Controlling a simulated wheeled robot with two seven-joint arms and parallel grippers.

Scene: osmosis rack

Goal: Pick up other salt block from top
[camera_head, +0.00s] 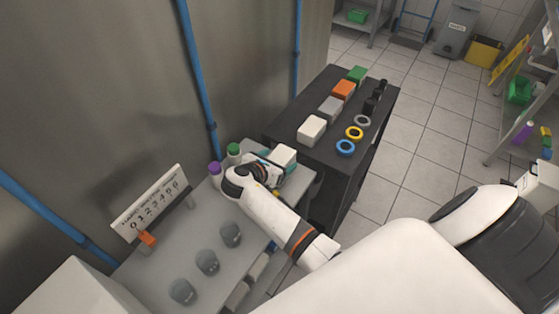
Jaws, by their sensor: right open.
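A white block (284,155), which looks like a salt block, is at the far right end of the grey bench. My right gripper (281,172) is beside it, partly hidden behind my own white wrist. The gripper is open; I cannot tell whether the block lies between its fingers or touches them. Another white block (312,130) stands on the near end of the dark cabinet top, apart from the gripper. My left gripper is not in view.
The dark cabinet (375,128) also carries grey (330,108), orange (343,90) and green (357,74) blocks, coloured rings and black pieces. Purple-capped (215,169) and green-capped (234,150) containers stand by the wall.

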